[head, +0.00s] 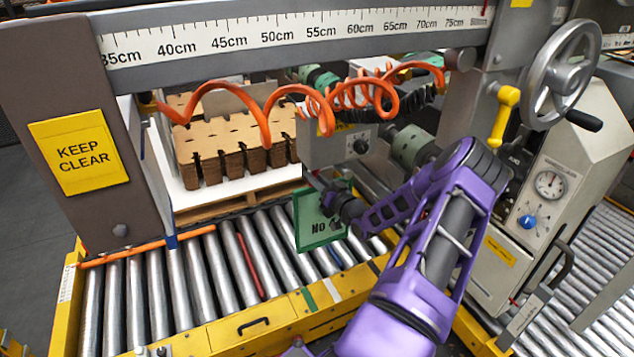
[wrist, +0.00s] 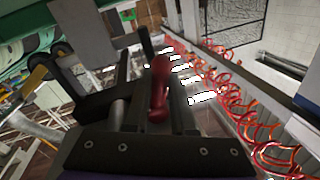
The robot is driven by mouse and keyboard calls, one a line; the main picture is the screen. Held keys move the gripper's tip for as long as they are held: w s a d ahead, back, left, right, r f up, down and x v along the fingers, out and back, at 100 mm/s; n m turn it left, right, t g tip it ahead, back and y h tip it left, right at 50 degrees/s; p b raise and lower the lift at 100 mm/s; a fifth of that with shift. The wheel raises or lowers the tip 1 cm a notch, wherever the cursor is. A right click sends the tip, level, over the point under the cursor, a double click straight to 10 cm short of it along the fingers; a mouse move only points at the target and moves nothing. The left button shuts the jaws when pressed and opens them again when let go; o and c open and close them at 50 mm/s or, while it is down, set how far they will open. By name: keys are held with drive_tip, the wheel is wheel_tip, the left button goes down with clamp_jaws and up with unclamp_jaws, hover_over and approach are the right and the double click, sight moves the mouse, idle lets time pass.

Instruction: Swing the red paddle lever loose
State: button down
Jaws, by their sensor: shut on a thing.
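The red paddle lever (wrist: 159,88) shows in the wrist view as a glossy red, knobbed handle, narrow in the middle. It lies between the two fingers of my gripper (wrist: 155,65), which is shut on it.
Silver rollers (head: 180,285) in a yellow frame run below. Orange coiled hoses (head: 320,110) hang above my gripper. A cardboard stack (head: 235,150) stands behind. A yellow lever (head: 505,115) and a handwheel (head: 562,72) are at the right.

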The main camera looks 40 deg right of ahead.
drive_tip(key=m, duration=0.1)
drive_tip(key=a+m+b, duration=0.1)
drive_tip(key=m, duration=0.3)
drive_tip(key=shift+w+a+r+t+h+b, duration=0.2)
drive_tip(key=shift+w+r+t+h+b, duration=0.1)
drive_tip(key=shift+h+b, duration=0.1)
drive_tip(key=shift+a+r+m+h+b, duration=0.15)
drive_tip(key=shift+r+m+h, duration=0.1)
drive_tip(key=shift+m, duration=0.65)
drive_tip(key=shift+a+r+m+h+b, duration=0.15)
drive_tip(key=shift+r+m+h, duration=0.1)
drive_tip(key=shift+m, duration=0.65)
drive_tip(key=shift+a+r+m+h, duration=0.15)
drive_tip(key=shift+r+m+h, duration=0.1)
drive_tip(key=shift+m, duration=0.65)
drive_tip(key=shift+w, duration=0.1)
drive_tip(key=c, duration=0.8)
unclamp_jaws()
drive_tip(key=shift+o, duration=0.2)
drive_tip(key=shift+r, duration=0.1)
